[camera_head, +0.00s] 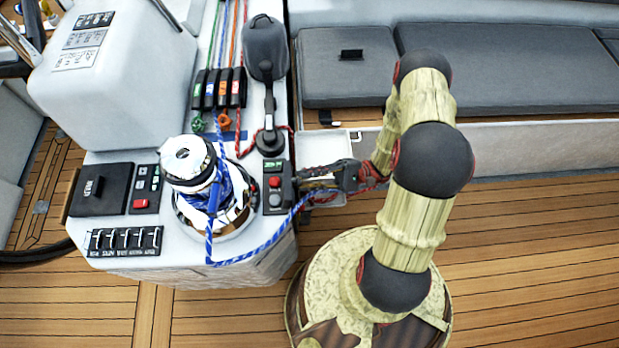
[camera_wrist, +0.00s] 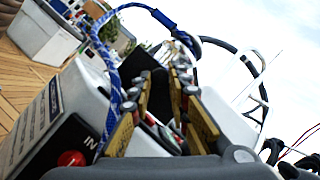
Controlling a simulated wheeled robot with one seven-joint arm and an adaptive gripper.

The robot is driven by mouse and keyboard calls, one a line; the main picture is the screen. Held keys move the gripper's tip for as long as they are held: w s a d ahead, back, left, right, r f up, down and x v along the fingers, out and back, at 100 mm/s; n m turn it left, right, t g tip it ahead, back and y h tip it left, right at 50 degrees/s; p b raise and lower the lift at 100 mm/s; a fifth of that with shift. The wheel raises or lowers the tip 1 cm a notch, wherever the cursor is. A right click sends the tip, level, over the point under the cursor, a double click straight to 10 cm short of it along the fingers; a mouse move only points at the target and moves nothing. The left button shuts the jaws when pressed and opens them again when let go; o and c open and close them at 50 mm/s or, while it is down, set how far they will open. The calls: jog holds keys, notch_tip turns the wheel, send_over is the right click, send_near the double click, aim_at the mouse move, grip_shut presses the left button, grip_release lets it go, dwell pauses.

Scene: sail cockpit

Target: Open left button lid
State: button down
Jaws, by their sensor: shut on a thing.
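A small dark button panel (camera_head: 275,187) with a red and a grey button sits at the right edge of the white console, right of the winch. A dark lid-like piece (camera_head: 288,182) stands at its right side. My gripper (camera_head: 299,183) reaches in from the right and is closed at this piece. In the wrist view, my gripper's gold-coloured fingers (camera_wrist: 162,112) have a dark piece (camera_wrist: 159,92) between them, seemingly the lid; its exact grip is partly hidden. A red button (camera_wrist: 71,159) shows at the lower left there. Another button panel (camera_head: 145,188) with a red button lies left of the winch.
The chrome winch (camera_head: 188,160) stands close to the left, with a blue rope (camera_head: 250,253) looping past the button panel toward my gripper. A winch handle (camera_head: 267,90) stands behind the panel. Wooden deck (camera_head: 520,240) is free to the right, below the grey-cushioned bench (camera_head: 500,65).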

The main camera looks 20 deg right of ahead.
jog(key=c, duration=1.9)
grip_release()
jog(key=v, duration=1.2)
jog(key=shift+w+d, duration=0.1)
jog(key=shift+r, duration=0.1)
jog(key=shift+c, duration=0.5)
